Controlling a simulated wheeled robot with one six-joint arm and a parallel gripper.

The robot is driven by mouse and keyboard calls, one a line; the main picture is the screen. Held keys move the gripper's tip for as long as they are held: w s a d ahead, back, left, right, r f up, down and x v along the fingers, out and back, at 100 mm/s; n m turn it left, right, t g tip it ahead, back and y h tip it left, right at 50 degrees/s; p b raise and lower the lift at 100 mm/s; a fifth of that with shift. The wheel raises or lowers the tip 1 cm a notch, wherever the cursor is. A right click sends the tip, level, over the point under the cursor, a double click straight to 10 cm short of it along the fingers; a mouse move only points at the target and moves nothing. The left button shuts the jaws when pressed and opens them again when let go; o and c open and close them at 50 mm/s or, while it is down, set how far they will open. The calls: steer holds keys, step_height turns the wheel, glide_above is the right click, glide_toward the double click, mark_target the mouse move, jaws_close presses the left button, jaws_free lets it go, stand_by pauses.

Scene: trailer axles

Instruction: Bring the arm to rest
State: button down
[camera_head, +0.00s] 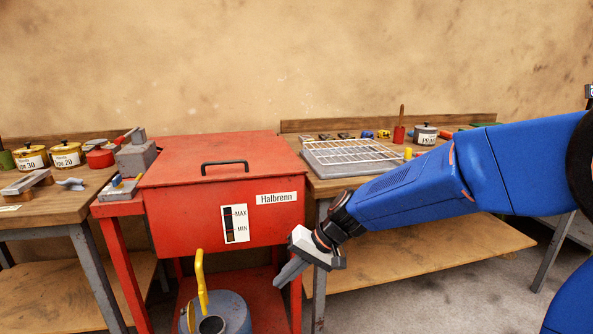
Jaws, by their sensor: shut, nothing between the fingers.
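My gripper (287,272) is at the end of my blue arm, which reaches in from the right. The gripper is shut and empty, its fingers pointing down and to the left. It hangs in front of the right side of the red cabinet (180,210), below its "Halbrenn" label (277,198). From this one view I cannot tell how far it is from the cabinet front.
A grey-blue can (228,312) with a yellow handle (201,285) stands low, left of my gripper. A workbench (345,183) at right holds a wire-rack tray (352,155) and a grey pot (426,134). A left bench (62,204) holds yellow pots (66,154).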

steer(key=s+d+r+t+h, duration=0.1)
steer(key=s+d+h, duration=0.1)
steer(key=s+d, duration=0.5)
steer(key=s+d+r+t+h, duration=0.2)
steer(key=s+d, duration=0.5)
steer(key=d, duration=0.7)
steer(key=s+d+r+m+t+h, duration=0.1)
steer(key=s+d+h, duration=0.2)
steer(key=s+d, duration=0.4)
steer(key=d, duration=0.4)
steer(key=shift+s+d+r+t+h, duration=0.3)
steer(key=shift+s+d+r+h, duration=0.05)
steer(key=shift+r+h, duration=0.05)
